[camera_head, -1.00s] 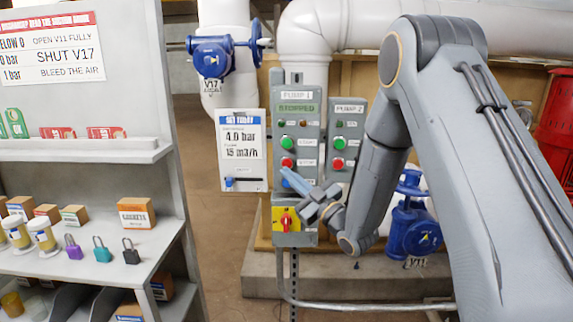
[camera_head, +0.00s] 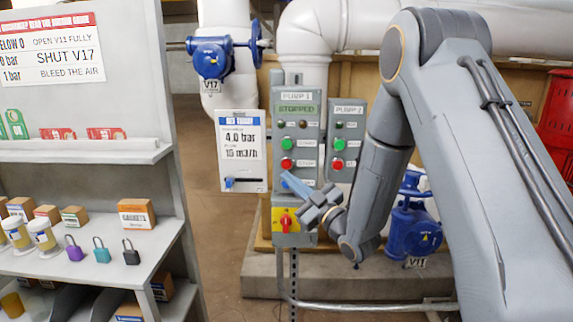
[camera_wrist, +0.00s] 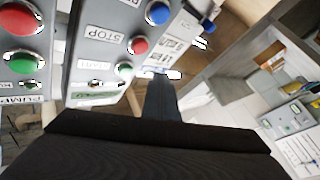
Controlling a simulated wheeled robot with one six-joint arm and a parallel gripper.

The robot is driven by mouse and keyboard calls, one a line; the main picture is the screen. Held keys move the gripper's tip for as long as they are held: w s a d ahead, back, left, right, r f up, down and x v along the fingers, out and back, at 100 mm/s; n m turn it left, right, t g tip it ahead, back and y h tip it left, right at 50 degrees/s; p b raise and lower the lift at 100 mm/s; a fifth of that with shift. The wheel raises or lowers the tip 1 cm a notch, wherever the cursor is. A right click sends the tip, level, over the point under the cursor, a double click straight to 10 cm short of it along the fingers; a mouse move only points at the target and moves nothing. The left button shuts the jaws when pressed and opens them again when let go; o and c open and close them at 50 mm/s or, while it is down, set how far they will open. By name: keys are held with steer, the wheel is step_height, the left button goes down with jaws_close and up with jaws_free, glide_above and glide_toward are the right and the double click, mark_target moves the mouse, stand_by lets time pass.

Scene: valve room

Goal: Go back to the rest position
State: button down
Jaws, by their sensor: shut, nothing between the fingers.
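My gripper (camera_head: 296,185) is shut and empty. In the head view it hangs in front of the lower part of the grey PUMP 1 panel (camera_head: 298,110), left of my bent arm. Its fingertips point up and left, near the red STOP button (camera_head: 288,163). I cannot tell how far it is from the panel. In the wrist view the fingers (camera_wrist: 161,100) show as a dark bar at the lower middle, with panel buttons beyond.
The PUMP 2 panel (camera_head: 346,145) stands beside PUMP 1. A yellow plate with a red switch (camera_head: 286,220) is below. A blue V11 valve (camera_head: 413,232) stands behind my arm. A shelf (camera_head: 85,152) with padlocks and boxes is at left. Floor shows between shelf and panel.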

steer(key=s+d+f+m+g+h, duration=0.5)
steer(key=d+f+m+h, duration=0.35)
steer(key=d+h, duration=0.35)
steer(key=s+d+f+m+g, duration=0.1)
steer(key=s+d+g, duration=0.1)
steer(key=s, duration=0.6)
steer(key=s+d+f+m+g+h, duration=0.1)
steer(key=s+g, duration=0.3)
steer(key=s, duration=0.5)
steer(key=s+d+f+m+g, duration=0.2)
steer(key=s+d+m+g, duration=0.1)
steer(key=s, duration=0.6)
steer(key=shift+d+g, duration=0.25)
steer(key=shift+g, duration=0.05)
